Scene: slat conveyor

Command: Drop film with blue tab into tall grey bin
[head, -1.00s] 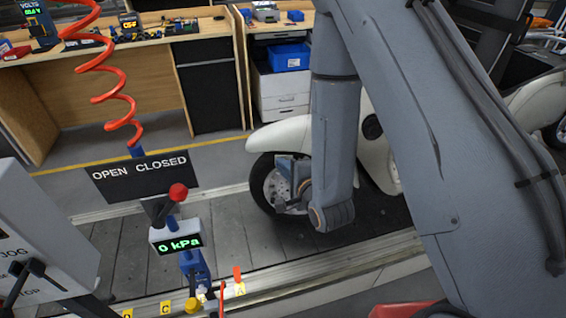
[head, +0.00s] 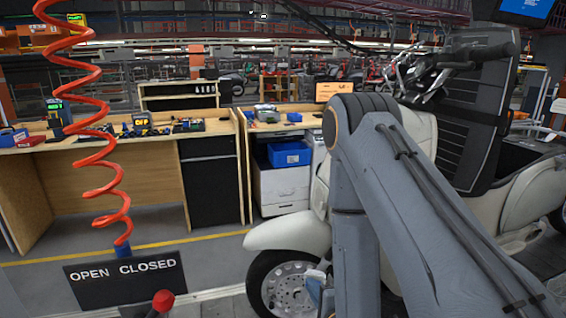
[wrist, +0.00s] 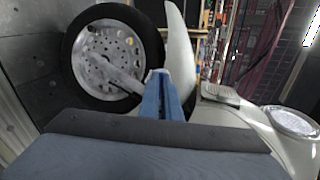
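My gripper (head: 318,288) is low in the head view, in front of the white scooter's front wheel, partly cut off by my arm and the frame edge. In the wrist view blue finger parts (wrist: 160,98) with a pale tip point toward the scooter. They overlap from this side, so any gap between them is hidden. I cannot make out a film or a blue tab on the scooter or in the fingers. I cannot pick out a tall grey bin in either current view.
The white scooter (head: 290,232) stands close behind my arm, its front wheel (wrist: 108,58) near the fingers. A coiled red hose (head: 100,150) hangs at left above an OPEN CLOSED sign (head: 125,279). Wooden benches and a blue tray (head: 289,154) stand behind.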

